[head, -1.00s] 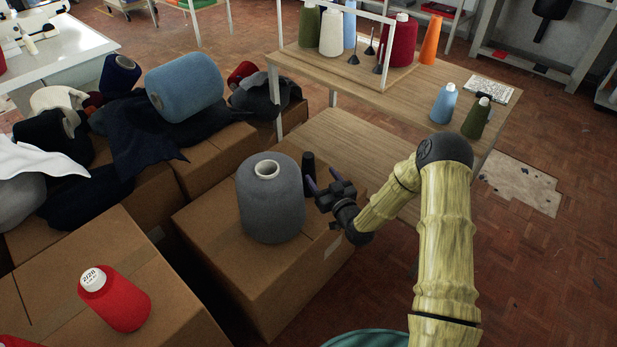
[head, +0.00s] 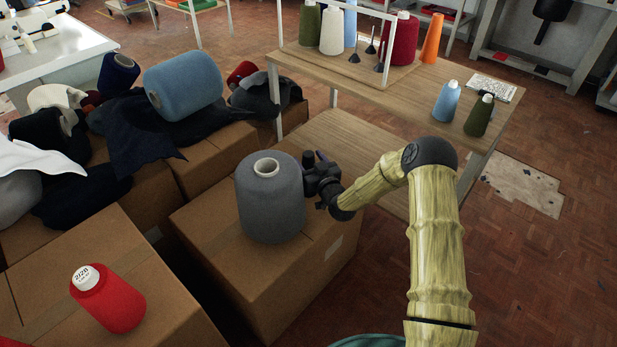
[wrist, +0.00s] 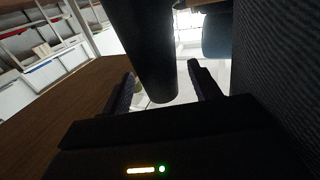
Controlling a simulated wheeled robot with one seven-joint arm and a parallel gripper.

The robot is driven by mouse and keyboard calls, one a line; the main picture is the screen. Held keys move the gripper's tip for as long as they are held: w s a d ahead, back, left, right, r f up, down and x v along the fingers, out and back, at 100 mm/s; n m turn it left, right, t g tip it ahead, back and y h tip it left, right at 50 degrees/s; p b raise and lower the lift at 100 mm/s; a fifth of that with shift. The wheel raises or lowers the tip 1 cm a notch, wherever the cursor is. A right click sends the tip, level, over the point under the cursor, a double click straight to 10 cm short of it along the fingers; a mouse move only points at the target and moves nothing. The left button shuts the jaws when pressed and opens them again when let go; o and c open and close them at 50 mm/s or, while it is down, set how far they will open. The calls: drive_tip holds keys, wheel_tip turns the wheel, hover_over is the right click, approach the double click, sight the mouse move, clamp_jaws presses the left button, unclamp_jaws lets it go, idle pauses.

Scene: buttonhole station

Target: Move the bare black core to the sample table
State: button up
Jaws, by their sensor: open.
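The bare black core (head: 308,159) stands upright on a cardboard box, just right of the big grey cone, and is partly hidden by my gripper. In the wrist view the core (wrist: 146,50) is a dark cylinder between my two fingers. My gripper (head: 313,172) is open at the core, with one finger on either side; I cannot tell whether either touches it. A wooden table (head: 408,97) with thread cones on it stands behind; I cannot tell from a label whether it is the sample table.
The grey cone (head: 270,200) is close beside my gripper and fills the right of the wrist view. A lower wooden surface (head: 345,145) lies behind the box (head: 290,275). A blue cone (head: 446,103) and a green cone (head: 479,117) stand near the table's right end, beside a patterned card (head: 492,88).

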drive_tip(key=shift+w+a, duration=0.2)
drive_tip(key=shift+w, duration=0.2)
drive_tip(key=shift+r, duration=0.1)
clamp_jaws()
wheel_tip(320, 180, up, 10)
drive_tip(key=p, duration=0.2)
drive_tip(key=shift+p, duration=0.4)
idle(0.6)
